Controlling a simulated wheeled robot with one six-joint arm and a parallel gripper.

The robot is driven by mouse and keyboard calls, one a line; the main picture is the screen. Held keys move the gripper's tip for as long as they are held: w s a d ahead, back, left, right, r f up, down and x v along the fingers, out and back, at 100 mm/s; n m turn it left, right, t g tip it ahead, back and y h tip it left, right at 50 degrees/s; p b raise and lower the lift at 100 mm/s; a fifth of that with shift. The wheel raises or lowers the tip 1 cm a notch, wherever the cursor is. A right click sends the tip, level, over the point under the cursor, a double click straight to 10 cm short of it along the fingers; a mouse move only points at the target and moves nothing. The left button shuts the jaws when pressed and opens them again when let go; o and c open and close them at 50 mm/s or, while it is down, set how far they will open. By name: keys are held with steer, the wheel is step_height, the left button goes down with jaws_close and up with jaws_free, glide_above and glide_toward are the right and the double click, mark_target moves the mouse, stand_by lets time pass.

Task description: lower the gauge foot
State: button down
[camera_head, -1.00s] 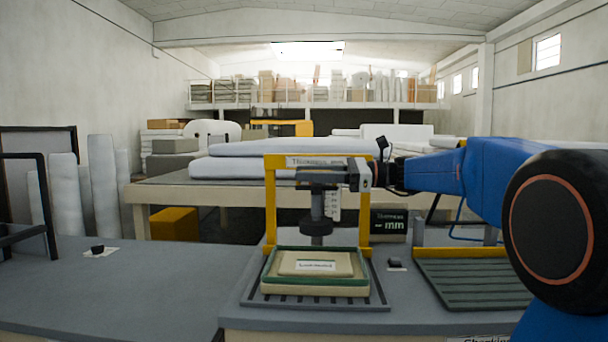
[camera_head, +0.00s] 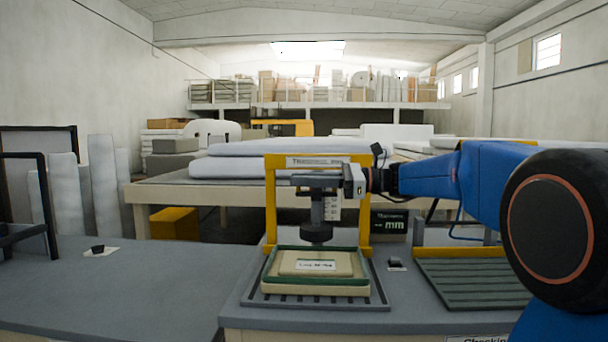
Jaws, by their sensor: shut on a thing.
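The gauge foot (camera_head: 316,233) is a dark round disc on a dark stem, inside a yellow gauge frame (camera_head: 270,205) labelled as a thickness gauge. It hangs just above a pale wadding sample (camera_head: 300,265) with a white label, which lies in a green-rimmed tray (camera_head: 275,281). A small gap seems to show between foot and sample, but contact is hard to judge. My gripper (camera_head: 328,181) reaches in from the right and is shut on the top of the foot's stem. Its fingertips are small and partly hidden against the frame.
A dark display reading "mm" (camera_head: 389,223) stands right of the frame. A ribbed green tray (camera_head: 473,280) lies further right on the bench. Small black items (camera_head: 97,249) sit on the bench, left and right of the gauge. The left bench top is mostly clear.

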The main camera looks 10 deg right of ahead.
step_height(320, 180, down, 3)
steer(key=c, duration=1.8)
jaws_free()
steer(key=v, duration=1.7)
steer(key=shift+d+r, duration=0.1)
steer(key=shift+d, duration=0.1)
